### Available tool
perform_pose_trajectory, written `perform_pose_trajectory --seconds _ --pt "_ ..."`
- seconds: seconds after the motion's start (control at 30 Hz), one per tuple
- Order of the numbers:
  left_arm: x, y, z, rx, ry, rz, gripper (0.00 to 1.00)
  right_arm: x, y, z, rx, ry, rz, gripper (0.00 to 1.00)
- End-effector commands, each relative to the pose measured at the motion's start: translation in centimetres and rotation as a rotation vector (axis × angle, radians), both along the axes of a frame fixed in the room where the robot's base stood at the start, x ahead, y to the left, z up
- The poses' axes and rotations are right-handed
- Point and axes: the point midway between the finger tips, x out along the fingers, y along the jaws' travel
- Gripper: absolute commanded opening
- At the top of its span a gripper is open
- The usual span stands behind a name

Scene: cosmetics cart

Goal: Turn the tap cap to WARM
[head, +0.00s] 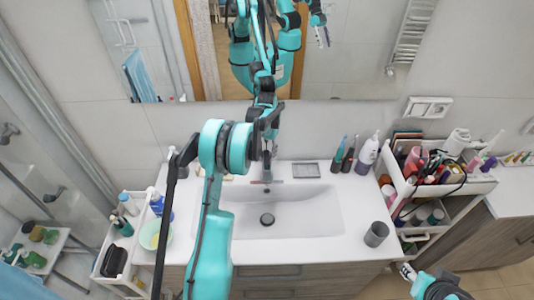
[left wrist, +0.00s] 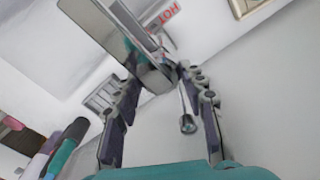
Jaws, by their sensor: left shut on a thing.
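The chrome tap (head: 267,172) stands at the back of the white sink, partly hidden by my left arm in the head view. My left gripper (head: 267,130) is over the tap. In the left wrist view, the fingers of my left gripper (left wrist: 158,80) are shut on the chrome tap cap (left wrist: 152,76), whose flat shiny part extends to the upper left. A red HOT label (left wrist: 168,13) shows beyond it. WARM cannot be read. My right gripper (head: 407,271) is at the lower right, away from the tap; its fingers are too small to judge.
The sink basin (head: 305,217) is empty. Bottles and a toothbrush stand on the counter to the right of the tap, with a grey cup (head: 376,234) at front right. A crowded cosmetics cart (head: 440,187) stands at right. A mirror behind reflects my arms.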

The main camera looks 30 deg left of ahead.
Motion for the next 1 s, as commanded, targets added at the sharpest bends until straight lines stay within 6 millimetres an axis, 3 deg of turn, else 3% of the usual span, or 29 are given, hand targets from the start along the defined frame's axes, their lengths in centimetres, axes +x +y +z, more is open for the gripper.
perform_pose_trajectory --seconds 0.1,0.13,0.2,0.6,1.0 --pt "0.0 -0.2 0.0 -0.003 0.001 -0.001 0.0 0.0 0.0 0.0 0.0 0.0 0.0 0.4" --pt "0.0 -0.2 0.0 -0.003 0.001 -0.001 0.46 0.0 0.0 0.0 0.0 0.0 0.0 0.4" --pt "0.0 -0.1 0.0 -0.002 0.001 -0.001 0.62 0.0 0.0 0.0 0.0 0.0 0.0 0.4" --pt "0.0 -0.1 0.7 -0.001 0.0 0.001 0.62 -0.1 0.0 0.1 0.0 -0.001 0.0 0.4" --pt "0.1 -0.2 8.8 0.0 0.001 0.0 0.62 -0.1 0.0 0.1 0.0 -0.001 0.0 0.4"
